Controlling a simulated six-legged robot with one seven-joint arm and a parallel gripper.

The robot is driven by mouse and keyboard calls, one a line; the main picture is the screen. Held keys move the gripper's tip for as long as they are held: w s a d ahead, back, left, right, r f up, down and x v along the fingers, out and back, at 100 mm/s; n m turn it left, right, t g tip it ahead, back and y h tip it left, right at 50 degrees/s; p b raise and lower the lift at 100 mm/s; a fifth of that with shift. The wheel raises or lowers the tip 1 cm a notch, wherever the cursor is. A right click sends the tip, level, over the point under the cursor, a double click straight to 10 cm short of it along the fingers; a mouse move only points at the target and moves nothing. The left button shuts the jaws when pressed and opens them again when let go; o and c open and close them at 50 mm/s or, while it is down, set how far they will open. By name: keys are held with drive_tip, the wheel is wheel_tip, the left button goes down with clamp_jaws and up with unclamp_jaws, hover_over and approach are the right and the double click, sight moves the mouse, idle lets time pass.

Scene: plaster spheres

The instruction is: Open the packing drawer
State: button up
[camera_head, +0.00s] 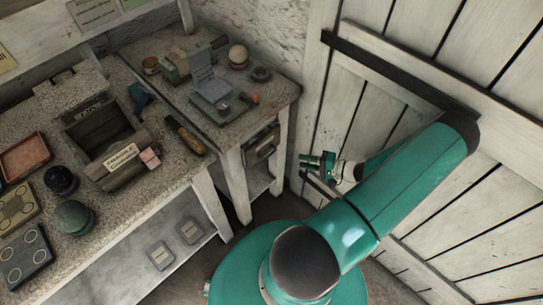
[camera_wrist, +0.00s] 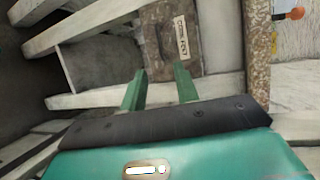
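The packing drawer (camera_head: 262,145) is a worn grey-brown wooden box front under the right-hand bench. In the wrist view the drawer front (camera_wrist: 207,57) fills the upper middle and carries a pale label (camera_wrist: 181,34), whose text is hard to read. A darker handle-like part shows beside the label. My gripper (camera_head: 312,161) is to the right of the drawer in the head view, apart from it. In the wrist view my gripper (camera_wrist: 160,72) has its two green fingers spread with nothing between them, the tips pointing at the drawer front. I cannot tell how far the drawer stands out.
A wooden crate (camera_head: 100,135) with a label stands on the left bench. A pale plank door (camera_head: 370,110) rises close behind my arm. Bench legs (camera_head: 235,185) flank the drawer.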

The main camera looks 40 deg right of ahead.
drive_tip(key=x, duration=1.3)
clamp_jaws()
